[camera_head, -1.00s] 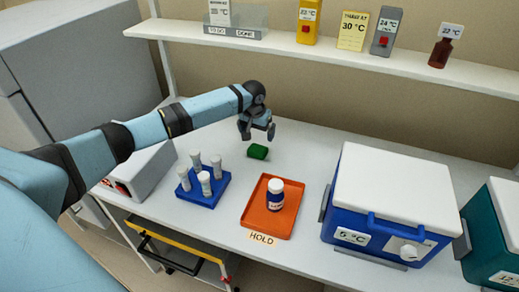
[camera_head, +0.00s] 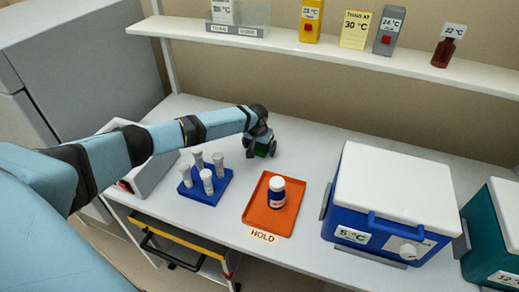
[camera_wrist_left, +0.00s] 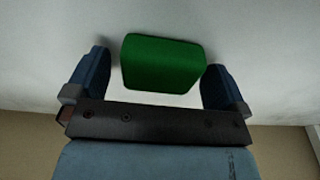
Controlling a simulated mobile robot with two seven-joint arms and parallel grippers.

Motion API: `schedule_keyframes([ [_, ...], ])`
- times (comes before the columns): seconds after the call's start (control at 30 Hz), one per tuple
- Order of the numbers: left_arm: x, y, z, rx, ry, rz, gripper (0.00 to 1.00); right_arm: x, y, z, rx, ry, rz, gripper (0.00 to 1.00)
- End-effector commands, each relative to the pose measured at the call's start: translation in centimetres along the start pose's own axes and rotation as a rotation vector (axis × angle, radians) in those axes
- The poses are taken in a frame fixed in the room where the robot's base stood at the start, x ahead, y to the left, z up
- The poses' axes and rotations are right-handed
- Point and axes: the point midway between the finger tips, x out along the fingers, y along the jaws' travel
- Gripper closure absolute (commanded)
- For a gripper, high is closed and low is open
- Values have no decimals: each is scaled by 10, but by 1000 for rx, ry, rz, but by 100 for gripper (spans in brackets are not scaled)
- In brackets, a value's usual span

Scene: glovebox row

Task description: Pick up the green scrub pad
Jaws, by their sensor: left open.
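The green scrub pad (camera_wrist_left: 162,64) lies on the white table. In the left wrist view it sits between the two fingers of my left gripper (camera_wrist_left: 157,80), with a gap on each side. In the head view the left gripper (camera_head: 261,152) is low over the table and covers most of the pad (camera_head: 262,150), so only a little green shows. The left gripper is open and holds nothing. My right gripper is in neither view.
A blue rack (camera_head: 213,190) with several white-capped tubes stands in front of the gripper. An orange tray (camera_head: 257,218) holding a white-capped bottle (camera_head: 277,192) is to the right. A blue cooler (camera_head: 345,226) stands further right. The table behind the gripper is clear.

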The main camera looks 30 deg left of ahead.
Motion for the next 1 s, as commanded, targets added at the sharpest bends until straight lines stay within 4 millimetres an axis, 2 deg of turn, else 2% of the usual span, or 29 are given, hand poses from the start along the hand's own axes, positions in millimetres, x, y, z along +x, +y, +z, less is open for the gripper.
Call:
schedule_keyframes([
  [0.03,0,0,0,0,0,0,2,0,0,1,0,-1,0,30],
  [0.23,0,0,0,-1,0,0,48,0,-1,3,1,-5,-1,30],
  [0.53,-1,0,0,-1,0,0,49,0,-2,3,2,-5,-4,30],
  [0.67,-8,0,-2,-1,1,0,49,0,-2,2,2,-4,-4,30],
  [0.77,-19,-1,-4,-1,2,1,49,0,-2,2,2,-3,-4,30],
  [0.87,-39,0,-7,0,4,1,49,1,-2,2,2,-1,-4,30],
  [1.0,-79,-1,-13,0,6,1,49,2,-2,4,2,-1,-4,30],
])
